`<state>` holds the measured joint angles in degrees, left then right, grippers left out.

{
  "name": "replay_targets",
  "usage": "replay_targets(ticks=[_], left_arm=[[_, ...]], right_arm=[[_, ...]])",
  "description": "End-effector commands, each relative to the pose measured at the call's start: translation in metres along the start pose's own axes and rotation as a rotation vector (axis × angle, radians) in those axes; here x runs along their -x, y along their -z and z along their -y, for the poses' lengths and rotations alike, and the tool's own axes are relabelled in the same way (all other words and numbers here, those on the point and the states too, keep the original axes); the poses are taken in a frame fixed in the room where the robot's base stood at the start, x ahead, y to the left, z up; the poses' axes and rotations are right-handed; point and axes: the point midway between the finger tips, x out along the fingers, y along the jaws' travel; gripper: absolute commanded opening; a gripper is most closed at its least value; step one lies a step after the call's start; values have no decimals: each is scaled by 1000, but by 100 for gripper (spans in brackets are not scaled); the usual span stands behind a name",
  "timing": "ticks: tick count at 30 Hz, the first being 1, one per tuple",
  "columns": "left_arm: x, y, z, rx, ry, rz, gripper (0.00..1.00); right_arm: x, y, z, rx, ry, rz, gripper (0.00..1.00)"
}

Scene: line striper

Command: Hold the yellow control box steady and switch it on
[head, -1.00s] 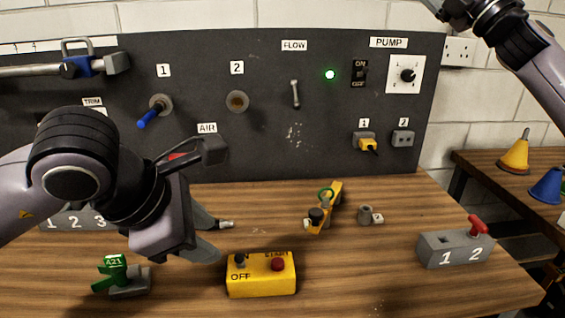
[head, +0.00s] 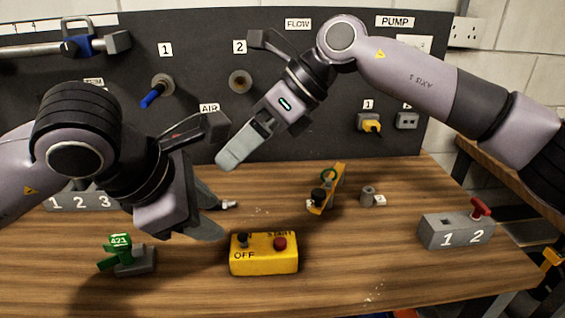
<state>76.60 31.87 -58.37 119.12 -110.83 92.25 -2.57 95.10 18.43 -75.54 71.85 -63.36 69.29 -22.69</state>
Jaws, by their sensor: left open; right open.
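The yellow control box (head: 264,262) sits on the wooden bench at the front middle. It has a dark switch knob (head: 243,241) by the OFF label and a red button (head: 280,244) under the START label. My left gripper (head: 216,219) is open just left of and behind the box, its fingers pointing right, apart from it. My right gripper (head: 232,154) is above and behind the box, pointing down and left, and nothing shows in it. The label beside the knob is partly hidden, and I cannot tell the knob's exact position.
A grey block with a red lever (head: 457,231) stands at the right. The bench between is clear.

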Motion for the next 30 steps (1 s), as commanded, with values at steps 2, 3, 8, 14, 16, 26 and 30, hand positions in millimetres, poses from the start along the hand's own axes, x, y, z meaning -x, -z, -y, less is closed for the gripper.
replay_targets(ticks=[2,3,8,14,16,26,30], left_arm=[[0,0,0,0,0,0,43],[0,0,0,0,0,0,43],[0,0,0,0,0,0,43],[0,0,0,0,0,0,43],[0,0,0,0,0,0,43],[0,0,0,0,0,0,43],[0,0,0,0,0,0,43]], right_arm=[[-28,36,2,60,16,-188,98],[-36,52,4,88,26,-275,98],[-56,105,10,176,65,-569,98],[-60,136,16,229,97,-765,98],[-61,141,17,236,100,-790,98],[-90,172,25,236,100,-799,98],[-102,183,28,236,102,-798,98]])
